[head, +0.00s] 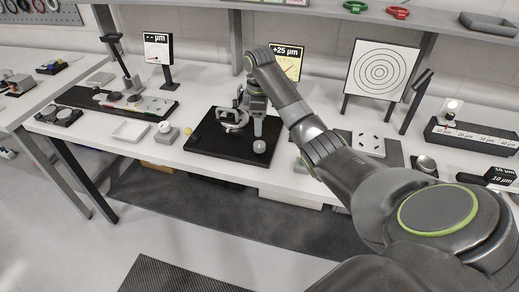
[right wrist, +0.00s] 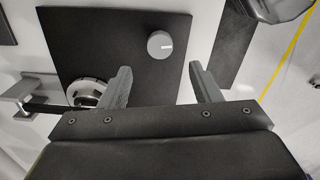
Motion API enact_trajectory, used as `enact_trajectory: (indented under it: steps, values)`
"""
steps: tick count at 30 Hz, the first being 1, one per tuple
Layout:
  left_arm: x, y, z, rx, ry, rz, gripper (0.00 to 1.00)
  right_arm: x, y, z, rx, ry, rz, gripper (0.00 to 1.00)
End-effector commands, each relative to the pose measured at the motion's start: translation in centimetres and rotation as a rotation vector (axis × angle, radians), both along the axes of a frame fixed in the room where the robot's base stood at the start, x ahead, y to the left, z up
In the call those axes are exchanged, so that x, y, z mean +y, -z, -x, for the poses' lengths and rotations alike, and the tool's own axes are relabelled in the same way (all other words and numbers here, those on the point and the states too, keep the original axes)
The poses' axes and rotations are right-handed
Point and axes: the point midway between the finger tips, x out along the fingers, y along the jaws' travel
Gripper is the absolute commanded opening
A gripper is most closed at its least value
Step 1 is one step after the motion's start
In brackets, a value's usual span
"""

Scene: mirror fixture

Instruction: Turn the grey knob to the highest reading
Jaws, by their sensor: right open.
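The grey knob (head: 259,147) sits near the front of a black base plate (head: 210,147) on the white bench. In the right wrist view the knob (right wrist: 160,45) is round with a pale mark line on its top. My right gripper (right wrist: 160,67) is open and empty, its two fingers apart, with the knob beyond the gap and not between them. In the head view the right gripper (head: 258,127) hangs over the plate just behind the knob. A display (head: 287,62) behind the arm reads +25 µm, its dial partly hidden. My left gripper is not in view.
A metal ring fixture (head: 231,120) stands on the plate left of the gripper, and its round part (right wrist: 85,93) shows beside the left finger. A target board (head: 381,68) stands right.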

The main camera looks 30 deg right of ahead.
Motion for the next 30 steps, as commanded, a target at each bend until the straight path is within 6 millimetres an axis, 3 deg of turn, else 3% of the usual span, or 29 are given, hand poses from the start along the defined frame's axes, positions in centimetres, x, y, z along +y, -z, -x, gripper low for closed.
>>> enact_trajectory:
  steps: [1,3,13,18,26,30]
  values:
    - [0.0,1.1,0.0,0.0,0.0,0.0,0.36,0.0,1.2,0.0,0.0,0.0,0.0,0.57]
    - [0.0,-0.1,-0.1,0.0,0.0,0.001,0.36,0.1,2.3,0.1,0.006,0.0,-0.002,0.57]
    - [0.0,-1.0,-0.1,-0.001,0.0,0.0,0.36,0.0,7.9,0.0,0.002,0.0,-0.001,0.57]
    - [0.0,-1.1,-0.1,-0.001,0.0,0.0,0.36,0.0,8.9,0.0,0.001,0.0,0.0,0.57]
    - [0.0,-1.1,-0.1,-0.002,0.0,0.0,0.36,0.0,9.1,0.0,0.0,0.0,0.0,0.57]
    - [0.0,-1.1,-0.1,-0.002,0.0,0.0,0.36,0.0,9.1,0.0,0.0,0.0,0.0,0.42]
